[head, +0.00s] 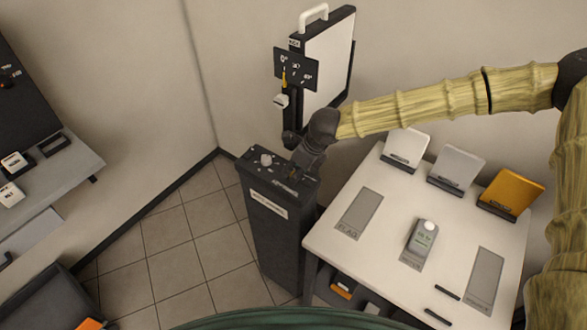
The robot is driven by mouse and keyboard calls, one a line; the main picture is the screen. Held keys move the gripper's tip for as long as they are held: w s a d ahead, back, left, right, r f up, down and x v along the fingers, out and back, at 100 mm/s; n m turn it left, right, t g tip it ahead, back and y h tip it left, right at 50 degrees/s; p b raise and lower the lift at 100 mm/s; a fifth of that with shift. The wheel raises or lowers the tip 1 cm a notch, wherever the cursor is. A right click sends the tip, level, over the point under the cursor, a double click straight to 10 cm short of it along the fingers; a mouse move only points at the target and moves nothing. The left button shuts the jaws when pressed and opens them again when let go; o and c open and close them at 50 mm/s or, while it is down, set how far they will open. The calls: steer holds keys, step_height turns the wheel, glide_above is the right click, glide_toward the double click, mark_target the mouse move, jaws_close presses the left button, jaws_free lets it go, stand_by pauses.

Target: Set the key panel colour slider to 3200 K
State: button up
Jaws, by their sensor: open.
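The key panel (327,58) is a white light panel in a black frame with a white handle on top, standing at the upper middle of the head view. A small black control plate (305,71) with white marks is on its left side. A yellow piece (284,78) shows on that plate, and a white knob (281,101) sits just below it. I cannot tell which is the colour slider, nor read its setting. My gripper (297,174) is open, below the control plate and apart from it, over the right part of the black pedestal top. Its fingertips are small and dark here.
The black pedestal (275,232) has a white knob (266,160) on top. A white table (387,188) to the right holds a meter (422,237), several grey pads and tilted cards, including an orange one (511,193). A grey bench (62,175) is at left. Tiled floor between is clear.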

steer(key=shift+w+a+f, duration=0.15)
steer(key=shift+a+f, duration=0.1)
steer(key=shift+f, duration=0.35)
jaws_close()
